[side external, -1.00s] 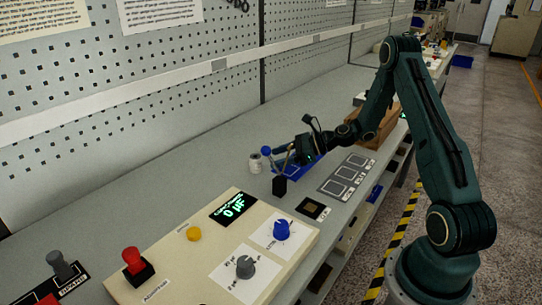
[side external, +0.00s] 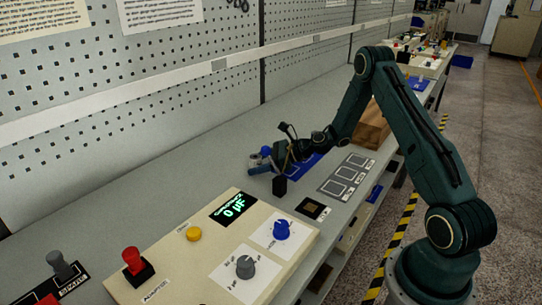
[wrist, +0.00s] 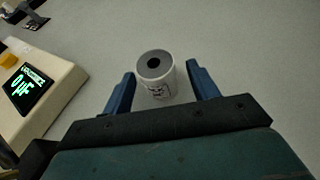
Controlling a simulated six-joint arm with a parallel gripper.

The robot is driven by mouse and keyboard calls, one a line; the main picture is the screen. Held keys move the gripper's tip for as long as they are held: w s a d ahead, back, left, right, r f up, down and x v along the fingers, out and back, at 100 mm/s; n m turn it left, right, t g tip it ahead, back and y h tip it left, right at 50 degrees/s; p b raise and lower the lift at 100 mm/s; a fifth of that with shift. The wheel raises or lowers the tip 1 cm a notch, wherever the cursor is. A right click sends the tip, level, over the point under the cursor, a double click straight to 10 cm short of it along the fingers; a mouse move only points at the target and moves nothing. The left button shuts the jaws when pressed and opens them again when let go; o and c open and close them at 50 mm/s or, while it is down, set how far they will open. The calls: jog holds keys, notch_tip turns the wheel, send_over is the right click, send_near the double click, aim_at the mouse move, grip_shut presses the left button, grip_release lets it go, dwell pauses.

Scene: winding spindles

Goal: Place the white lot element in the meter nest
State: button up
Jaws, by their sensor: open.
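The white lot element (wrist: 168,88) is a short upright white cylinder with a dark round centre on top and dark print on its side. In the wrist view it stands on the grey bench between my two blue fingers, with a gap on both sides. My gripper (side external: 264,161) is open around or just above it. A small dark square with a gold-brown centre (side external: 312,208), beside the meter panel, looks like the meter nest and appears empty.
The cream meter panel (side external: 180,245) has a display reading 0 µF and several knobs. A blue tray (side external: 308,166), a grey plate with outlined squares (side external: 346,176) and a brown box (side external: 372,128) are to the right.

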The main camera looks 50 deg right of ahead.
aim_at(255, 156)
jog(key=shift+w+a+f, duration=0.2)
jog(key=shift+w+a, duration=0.05)
jog(key=shift+w, duration=0.1)
jog(key=c, duration=1.1)
jog(key=shift+r, duration=0.1)
jog(key=shift+c, duration=0.2)
notch_tip(255, 156, up, 20)
dwell(0.3)
dwell(0.5)
